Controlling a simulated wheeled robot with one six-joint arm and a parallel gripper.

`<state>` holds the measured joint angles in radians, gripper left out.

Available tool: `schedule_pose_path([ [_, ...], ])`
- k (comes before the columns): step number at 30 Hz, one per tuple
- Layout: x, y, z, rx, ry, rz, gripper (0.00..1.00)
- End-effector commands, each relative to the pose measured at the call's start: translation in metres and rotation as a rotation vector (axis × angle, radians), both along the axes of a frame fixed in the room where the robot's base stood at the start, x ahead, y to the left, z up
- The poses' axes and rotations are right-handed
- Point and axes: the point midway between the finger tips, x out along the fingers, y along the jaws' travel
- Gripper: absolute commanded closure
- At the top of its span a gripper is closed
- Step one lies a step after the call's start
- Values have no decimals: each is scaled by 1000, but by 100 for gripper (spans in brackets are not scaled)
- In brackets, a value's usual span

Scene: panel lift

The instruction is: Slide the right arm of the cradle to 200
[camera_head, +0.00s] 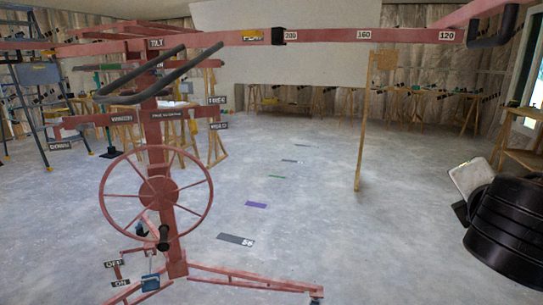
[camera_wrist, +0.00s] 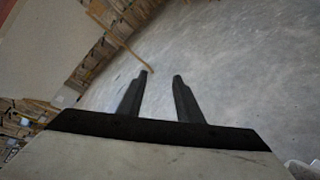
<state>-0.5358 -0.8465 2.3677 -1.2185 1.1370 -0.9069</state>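The panel lift (camera_head: 165,220) stands at left, with a red mast, a large spoked wheel and a TILT label. A black hook-shaped end piece (camera_head: 490,30) is at the far right, beyond the 120 label. My gripper (camera_wrist: 161,76) is open and empty in the wrist view, its two dark fingers apart over bare floor, away from the cradle.
A large pale panel (camera_head: 290,70) is behind the beam. A wooden prop (camera_head: 363,130) stands upright right of centre. Lift legs (camera_head: 250,280) spread along the floor. Sawhorses and benches line the back wall. The middle floor is clear, with flat coloured markers.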

Motion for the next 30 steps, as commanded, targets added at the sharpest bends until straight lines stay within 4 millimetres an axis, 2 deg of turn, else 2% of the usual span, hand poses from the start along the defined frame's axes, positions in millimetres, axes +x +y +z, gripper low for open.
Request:
schedule_pose_path([
  [1,-3,-2,-24,101,21,-44,67],
  [6,-17,3,-97,471,62,-218,67],
  [9,-27,12,-135,690,71,-347,67],
  [15,-46,37,-197,1120,50,-651,67],
  [21,-56,67,-234,1478,-5,-952,67],
  [25,-57,79,-243,1611,-34,-1075,67],
  [30,-57,84,-247,1671,-50,-1131,67],
])
